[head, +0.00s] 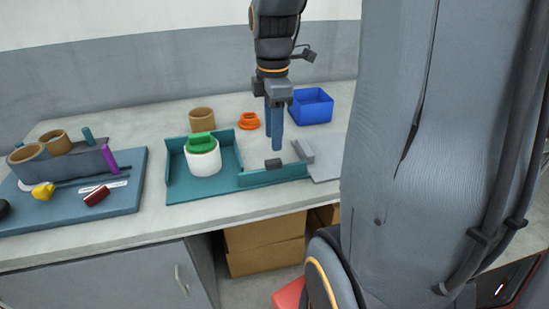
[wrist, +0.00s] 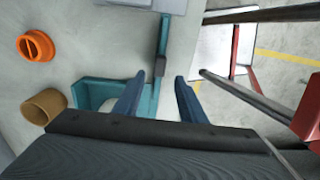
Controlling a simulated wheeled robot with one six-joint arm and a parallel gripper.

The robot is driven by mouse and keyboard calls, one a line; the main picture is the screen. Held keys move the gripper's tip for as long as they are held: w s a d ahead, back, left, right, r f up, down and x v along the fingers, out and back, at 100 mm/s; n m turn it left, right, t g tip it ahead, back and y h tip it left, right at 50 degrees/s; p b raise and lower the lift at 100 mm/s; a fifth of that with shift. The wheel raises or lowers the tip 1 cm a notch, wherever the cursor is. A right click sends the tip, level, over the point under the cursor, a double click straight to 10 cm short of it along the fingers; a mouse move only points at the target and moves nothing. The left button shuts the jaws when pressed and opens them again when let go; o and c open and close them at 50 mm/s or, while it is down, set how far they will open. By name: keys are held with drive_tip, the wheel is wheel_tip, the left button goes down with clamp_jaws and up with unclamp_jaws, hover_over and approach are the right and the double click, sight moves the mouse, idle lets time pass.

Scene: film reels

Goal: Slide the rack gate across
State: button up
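The teal rack (head: 174,183) stands near the table's front edge and holds a white reel (head: 204,163) with a green piece (head: 201,143) on top. The teal gate (head: 291,173) is a low strip extending right of the rack's front corner. A dark block-like handle (head: 274,162) sits on it. In the wrist view the gate (wrist: 164,35) runs up the picture, with its handle (wrist: 160,66) just beyond the fingertips. My gripper (head: 272,141) is open and empty above the handle; in the wrist view its fingers (wrist: 159,78) are spread to either side of the gate's line.
A grey plate with a raised block (head: 327,170) lies right of the gate. A blue bin (head: 311,107), an orange piece (head: 249,121) and a tan ring (head: 202,119) stand behind. A blue-grey tray (head: 98,206) with several items is at left.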

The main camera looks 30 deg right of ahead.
sight(274, 161)
drive_tip(key=shift+f+p, duration=0.35)
drive_tip(key=shift+f, duration=3.55)
